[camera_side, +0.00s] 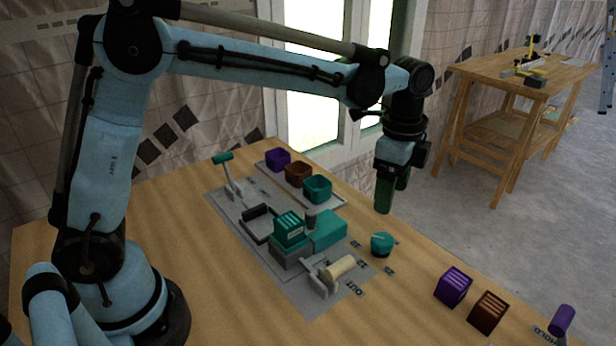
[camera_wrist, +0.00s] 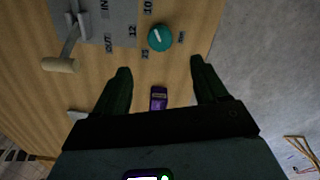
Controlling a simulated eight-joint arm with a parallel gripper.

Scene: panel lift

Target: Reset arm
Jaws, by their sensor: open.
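My gripper (camera_side: 394,198) hangs from the arm above the right edge of the wooden table, fingers down, apart and empty. In the wrist view my gripper (camera_wrist: 160,68) shows two dark green fingers spread wide. A teal knob (camera_side: 382,244) stands on the table below it; the knob also shows in the wrist view (camera_wrist: 160,37), beyond the fingertips. A purple ribbed block (camera_side: 453,286) and a brown ribbed block (camera_side: 487,312) sit near the table's right edge. A small purple thing (camera_wrist: 158,98) shows between the fingers in the wrist view, well below them.
A grey panel (camera_side: 315,302) carries a teal block (camera_side: 289,228), a beige-handled lever (camera_side: 340,268) and a teal-handled lever (camera_side: 223,158). Purple (camera_side: 278,159), brown (camera_side: 298,174) and teal (camera_side: 317,188) bins stand behind. A purple handle (camera_side: 562,318) is at the lower right.

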